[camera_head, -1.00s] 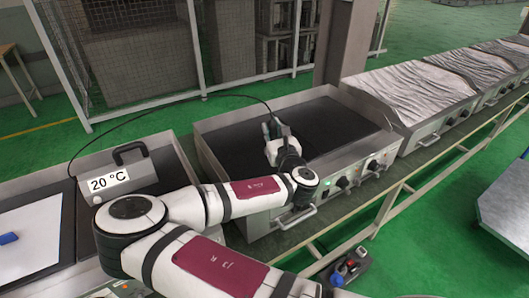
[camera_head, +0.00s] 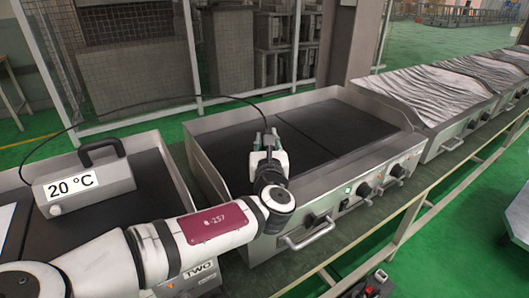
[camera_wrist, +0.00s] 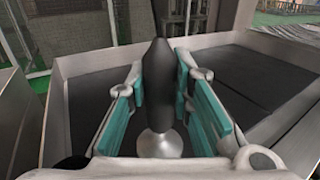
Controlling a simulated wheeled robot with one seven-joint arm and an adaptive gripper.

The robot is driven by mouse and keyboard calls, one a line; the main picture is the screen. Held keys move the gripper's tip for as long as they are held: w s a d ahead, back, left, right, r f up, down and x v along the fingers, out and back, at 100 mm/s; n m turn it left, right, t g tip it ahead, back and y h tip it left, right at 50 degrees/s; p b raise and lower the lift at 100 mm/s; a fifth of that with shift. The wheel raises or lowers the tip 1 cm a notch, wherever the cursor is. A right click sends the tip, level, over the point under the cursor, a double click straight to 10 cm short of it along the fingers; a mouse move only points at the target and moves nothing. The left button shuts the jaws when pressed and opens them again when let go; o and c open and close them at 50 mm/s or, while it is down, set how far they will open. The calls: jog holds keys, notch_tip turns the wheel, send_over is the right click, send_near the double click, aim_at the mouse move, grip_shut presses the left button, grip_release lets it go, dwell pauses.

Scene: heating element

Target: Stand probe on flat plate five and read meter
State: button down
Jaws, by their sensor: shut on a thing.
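My gripper (camera_head: 268,143) is shut on the probe, over the left dark plate (camera_head: 222,152) of the near steel griddle. In the wrist view, the probe (camera_wrist: 157,88) has a black handle between the teal finger pads (camera_wrist: 160,95) and a shiny round metal foot below. It looks about upright. I cannot tell whether the foot touches the plate. A thin black cable arcs from the probe to the grey meter (camera_head: 100,185) at the left, which reads 20 °C. I see no number five on the plate.
The griddle has raised steel walls, and front knobs (camera_head: 364,189) with a small green light (camera_head: 348,189). A second dark plate (camera_head: 350,125) lies right of the gripper, clear. Covered griddles (camera_head: 425,95) stand farther right. A rail (camera_head: 400,225) runs along the front.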

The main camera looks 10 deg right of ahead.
jog(key=shift+m+h, duration=0.6)
jog(key=shift+h, duration=0.3)
jog(key=shift+w+a+f+b, duration=0.45)
jog(key=shift+w+f, duration=0.45)
jog(key=shift+w, duration=1.45)
jog(key=shift+w+a+f+b, duration=0.45)
jog(key=shift+w+f, duration=0.5)
jog(key=shift+w, duration=1.4)
jog(key=shift+w+a+f+b, duration=0.3)
jog(key=shift+w+f+b, duration=0.45)
jog(key=shift+w, duration=1.6)
jog(key=shift+f, duration=0.2)
jog(key=shift+f, duration=0.15)
jog(key=c, duration=1.4)
grip_release()
